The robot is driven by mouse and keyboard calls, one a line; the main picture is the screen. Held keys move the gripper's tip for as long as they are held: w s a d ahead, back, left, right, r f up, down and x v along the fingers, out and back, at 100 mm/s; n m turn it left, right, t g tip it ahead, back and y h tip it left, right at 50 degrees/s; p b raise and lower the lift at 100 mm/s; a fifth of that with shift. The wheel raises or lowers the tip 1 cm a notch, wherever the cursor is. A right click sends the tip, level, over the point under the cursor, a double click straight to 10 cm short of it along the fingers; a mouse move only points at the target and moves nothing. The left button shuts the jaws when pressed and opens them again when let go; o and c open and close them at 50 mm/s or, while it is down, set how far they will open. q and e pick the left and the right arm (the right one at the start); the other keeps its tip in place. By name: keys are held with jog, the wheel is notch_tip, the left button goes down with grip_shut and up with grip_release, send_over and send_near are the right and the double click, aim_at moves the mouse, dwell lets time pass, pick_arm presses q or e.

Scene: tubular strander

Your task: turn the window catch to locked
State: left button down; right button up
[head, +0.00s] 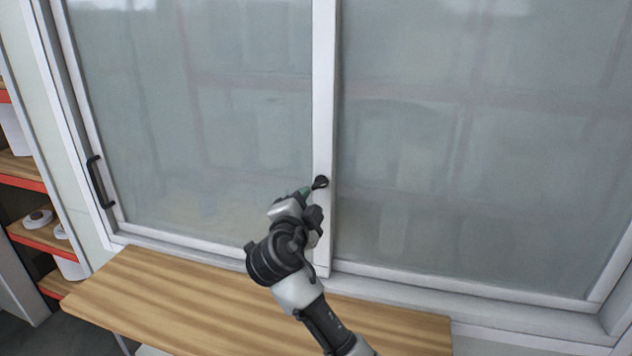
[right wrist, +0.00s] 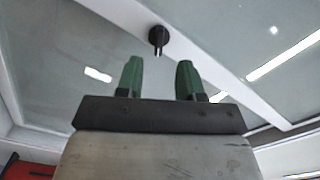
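The window catch (head: 320,182) is a small dark round piece on the white upright where the two panes meet. In the right wrist view the catch (right wrist: 158,35) is above and between my fingertips, with a short dark part pointing toward them. My right gripper (head: 305,192) has green fingers and is just left of and below the catch in the head view. In the right wrist view the right gripper (right wrist: 158,65) is open, with nothing between its fingers. A gap shows between the fingertips and the catch there. My left gripper is not in view.
A wooden tabletop (head: 170,290) lies below the window, partly covered by my right arm. The left pane has a dark handle (head: 100,182) at its left edge. Shelves with orange edges (head: 40,239) stand at far left.

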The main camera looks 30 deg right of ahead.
aim_at(317, 187)
jog(key=p+x, duration=0.2)
jog(key=x, duration=0.3)
jog(key=shift+w+d+r+p, duration=0.1)
jog(key=shift+w+d+p, duration=0.1)
jog(key=shift+d+p, duration=0.15)
jog(key=shift+w+d, duration=0.3)
jog(key=shift+w, duration=0.05)
jog(key=shift+f, duration=0.2)
grip_shut()
